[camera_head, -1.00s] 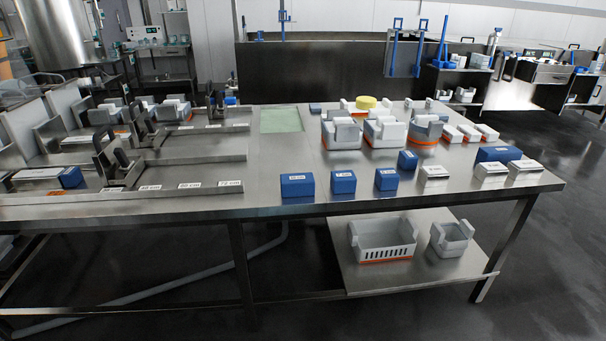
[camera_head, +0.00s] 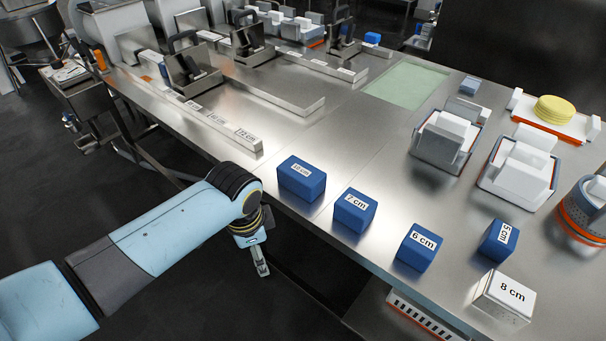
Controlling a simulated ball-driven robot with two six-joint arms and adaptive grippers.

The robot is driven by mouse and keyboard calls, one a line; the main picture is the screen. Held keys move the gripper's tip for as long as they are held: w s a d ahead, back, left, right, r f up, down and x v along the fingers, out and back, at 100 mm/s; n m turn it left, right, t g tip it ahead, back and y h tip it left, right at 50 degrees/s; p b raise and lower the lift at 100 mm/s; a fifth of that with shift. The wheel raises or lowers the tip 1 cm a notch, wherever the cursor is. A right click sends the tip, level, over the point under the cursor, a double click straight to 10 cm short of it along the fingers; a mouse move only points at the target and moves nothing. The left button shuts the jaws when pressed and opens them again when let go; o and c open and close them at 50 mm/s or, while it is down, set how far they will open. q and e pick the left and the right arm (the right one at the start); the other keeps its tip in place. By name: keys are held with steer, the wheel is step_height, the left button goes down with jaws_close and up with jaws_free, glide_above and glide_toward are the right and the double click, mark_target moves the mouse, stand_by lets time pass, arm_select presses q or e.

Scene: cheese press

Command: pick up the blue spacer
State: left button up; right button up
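Several blue spacers stand on the steel table. A long one (camera_head: 301,180) has a label too small to read surely. To its right are blue spacers labelled 7 cm (camera_head: 352,213), 6 cm (camera_head: 417,250) and 5 cm (camera_head: 495,242). A smaller blue-grey block (camera_head: 469,86) lies farther back, and another blue block (camera_head: 372,38) is by the far fixtures. My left gripper (camera_head: 262,268) hangs fingers-down off the table's front edge, left of and below the long blue spacer, touching none. Its fingers look narrow, and I cannot tell their opening. My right gripper is out of view.
A white 8 cm block (camera_head: 503,298) stands at the front right. White moulds (camera_head: 443,140) and a tray with a yellow cheese (camera_head: 555,108) stand behind the spacers. Metal press channels (camera_head: 265,98) fill the left. A pale green panel (camera_head: 408,84) lies clear.

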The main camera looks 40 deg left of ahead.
arm_select(q)
steer(key=w+r+m, duration=0.2)
steer(key=w+r, duration=0.2)
steer(key=r, duration=0.4)
step_height(320, 180, up, 8)
steer(key=r+m+g, duration=0.1)
steer(key=m, duration=0.8)
glide_above(301, 170)
steer(key=s, duration=0.1)
steer(key=shift+d+f+h, duration=0.25)
steer(key=shift+h, duration=0.15)
steer(key=shift+w+m, duration=0.3)
steer(key=shift+w, duration=0.05)
step_height(301, 170, down, 5)
steer(key=shift+w+f+b, duration=0.1)
steer(key=shift+f+b, duration=0.1)
steer(key=shift+b, duration=0.3)
steer(key=f, duration=0.3)
steer(key=f+b, duration=0.1)
steer(key=f, duration=0.1)
steer(key=shift+w+a, duration=0.1)
steer(key=shift+a, duration=0.15)
steer(key=shift+c, duration=0.3)
steer(key=c, duration=1.3)
